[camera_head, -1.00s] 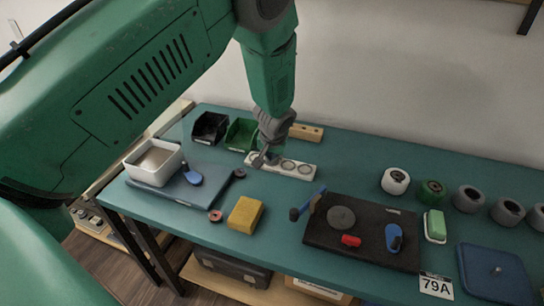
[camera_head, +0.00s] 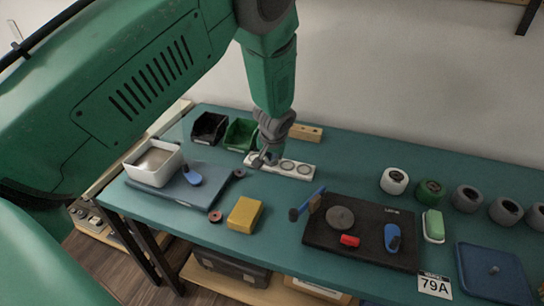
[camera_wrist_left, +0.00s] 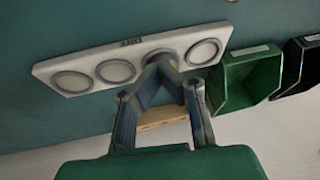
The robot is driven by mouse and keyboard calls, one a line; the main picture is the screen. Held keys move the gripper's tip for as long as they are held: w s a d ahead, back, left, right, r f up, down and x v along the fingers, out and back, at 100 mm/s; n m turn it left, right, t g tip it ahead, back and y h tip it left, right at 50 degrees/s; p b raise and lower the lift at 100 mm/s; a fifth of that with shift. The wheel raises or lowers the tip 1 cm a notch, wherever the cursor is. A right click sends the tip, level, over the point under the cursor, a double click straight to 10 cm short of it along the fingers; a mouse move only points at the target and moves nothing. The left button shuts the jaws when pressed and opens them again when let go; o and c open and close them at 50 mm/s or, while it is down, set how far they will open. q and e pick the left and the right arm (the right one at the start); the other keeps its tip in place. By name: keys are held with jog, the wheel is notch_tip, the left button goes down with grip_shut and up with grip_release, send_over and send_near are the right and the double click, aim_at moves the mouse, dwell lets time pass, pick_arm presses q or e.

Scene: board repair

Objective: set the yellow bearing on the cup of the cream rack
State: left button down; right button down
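The cream rack (camera_head: 303,174) lies on the green table, a long pale block with several round cups in a row; it also shows in the left wrist view (camera_wrist_left: 93,90). My left gripper (camera_head: 264,160) points down at the rack's left part in the head view. In the wrist view its fingertips (camera_wrist_left: 160,63) come close together at the cup second from the right, covering much of it. Something grey shows between or just behind the tips; I cannot tell whether it is a held bearing or the cup. No yellow bearing is clearly seen. My right gripper is not in view.
A green bin (camera_head: 241,134) and a black bin (camera_head: 209,128) stand left of the rack; a wooden block (camera_head: 306,132) lies behind it. A yellow block (camera_head: 245,214) and a red-ringed part (camera_head: 215,216) lie in front. A black mat (camera_head: 330,238) with tools is at the right.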

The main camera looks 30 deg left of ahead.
pick_arm(q)
jog(key=shift+f, duration=0.15)
dwell(0.3)
jog(key=c, duration=1.4)
grip_release()
notch_tip(320, 180, up, 7)
jog(key=p, duration=0.5)
jog(key=shift+p, duration=0.3)
